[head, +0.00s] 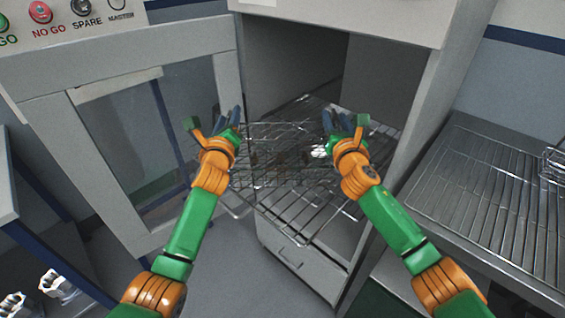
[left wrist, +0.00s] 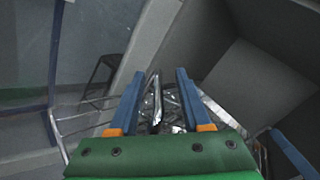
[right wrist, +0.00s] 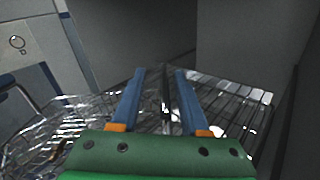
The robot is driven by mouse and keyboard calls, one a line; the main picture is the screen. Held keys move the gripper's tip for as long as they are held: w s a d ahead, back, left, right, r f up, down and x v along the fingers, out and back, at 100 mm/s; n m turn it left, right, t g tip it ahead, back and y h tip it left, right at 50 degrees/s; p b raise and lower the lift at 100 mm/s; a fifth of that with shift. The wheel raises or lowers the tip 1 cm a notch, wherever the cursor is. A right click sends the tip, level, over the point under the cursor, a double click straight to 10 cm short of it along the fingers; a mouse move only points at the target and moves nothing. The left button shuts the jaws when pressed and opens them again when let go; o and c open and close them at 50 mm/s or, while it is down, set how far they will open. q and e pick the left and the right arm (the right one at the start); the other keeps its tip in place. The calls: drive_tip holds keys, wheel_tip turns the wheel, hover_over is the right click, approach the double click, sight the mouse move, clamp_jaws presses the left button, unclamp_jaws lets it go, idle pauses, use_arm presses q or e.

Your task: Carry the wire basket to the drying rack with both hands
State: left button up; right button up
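The wire basket (head: 281,131) is between my two grippers in the head view, at the wire shelf in the open cabinet; small parts inside it are hard to make out. My left gripper (head: 229,118) is at its left side and my right gripper (head: 341,124) at its right side. The drying rack (head: 490,200) is a wire grid at the right.
The cabinet's side wall (head: 432,95) stands between the basket and the drying rack. The open windowed door (head: 130,130) is at the left. The pulled-out wire shelf (head: 305,215) extends over a drawer (head: 300,262). A wire object (head: 553,163) lies at the rack's right edge; most of the rack is clear.

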use_arm(q)
drive_tip(key=shift+s+a, duration=0.1)
use_arm(e)
drive_tip(key=shift+d, duration=0.15)
use_arm(q)
drive_tip(key=s, duration=1.1)
drive_tip(key=shift+s+d, duration=0.25)
drive_tip(key=shift+s, duration=0.15)
use_arm(e)
drive_tip(key=s, duration=1.2)
drive_tip(key=shift+d, duration=0.25)
